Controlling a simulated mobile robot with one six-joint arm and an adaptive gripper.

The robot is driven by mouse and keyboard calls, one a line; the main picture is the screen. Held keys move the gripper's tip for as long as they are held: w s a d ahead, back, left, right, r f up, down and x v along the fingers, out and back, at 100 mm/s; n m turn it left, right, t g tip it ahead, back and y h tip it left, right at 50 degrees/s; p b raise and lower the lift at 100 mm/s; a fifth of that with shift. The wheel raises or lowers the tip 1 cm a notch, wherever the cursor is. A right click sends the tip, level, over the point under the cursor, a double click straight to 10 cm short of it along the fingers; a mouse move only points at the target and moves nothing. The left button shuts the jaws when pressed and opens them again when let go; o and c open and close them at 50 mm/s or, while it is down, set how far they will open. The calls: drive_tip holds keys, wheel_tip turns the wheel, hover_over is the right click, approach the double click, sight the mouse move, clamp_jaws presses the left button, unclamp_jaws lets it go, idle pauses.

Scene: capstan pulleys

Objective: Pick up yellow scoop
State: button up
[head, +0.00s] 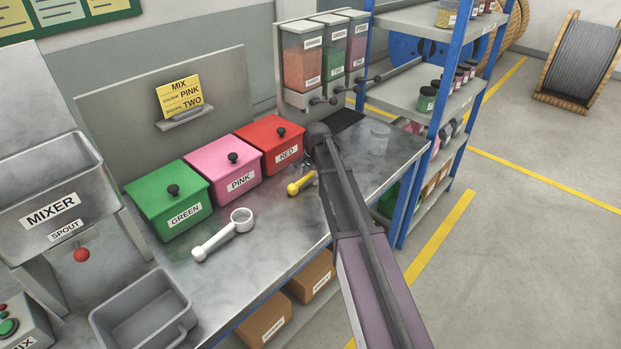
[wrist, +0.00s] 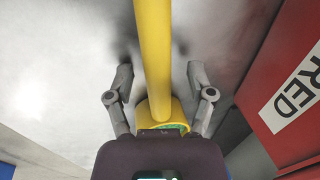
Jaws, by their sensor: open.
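The yellow scoop (head: 301,183) lies on the metal bench in front of the red bin, part of it hidden behind my arm. In the wrist view its yellow handle (wrist: 153,45) runs down the middle to a round yellow cup (wrist: 162,111), partly covered by my gripper body. My gripper (wrist: 159,72) is open, with one finger on each side of the scoop and a visible gap on both sides. In the head view my gripper (head: 308,163) is small and mostly hidden at the end of my arm, close to the scoop.
Lidded green (head: 171,202), pink (head: 228,171) and red (head: 271,146) bins stand along the bench. The red bin (wrist: 285,85) is close on the right in the wrist view. A white scoop (head: 224,234) lies left of the yellow one. A blue-posted shelf (head: 428,120) stands right.

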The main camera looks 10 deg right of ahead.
clamp_jaws()
drive_tip(key=shift+r, duration=0.15)
wheel_tip(320, 180, up, 3)
drive_tip(key=p, duration=0.3)
drive_tip(key=shift+r+p, duration=0.2)
drive_tip(key=shift+p, duration=0.15)
drive_tip(key=s+a, duration=0.1)
drive_tip(key=s, duration=0.4)
drive_tip(key=s+a+r+p, duration=0.1)
drive_tip(key=s+a, duration=0.1)
drive_tip(key=s, duration=0.3)
drive_tip(key=s+a, duration=0.2)
drive_tip(key=s, duration=0.3)
drive_tip(key=shift+s+r, duration=0.1)
drive_tip(key=shift+r, duration=0.05)
drive_tip(key=shift+s, duration=0.1)
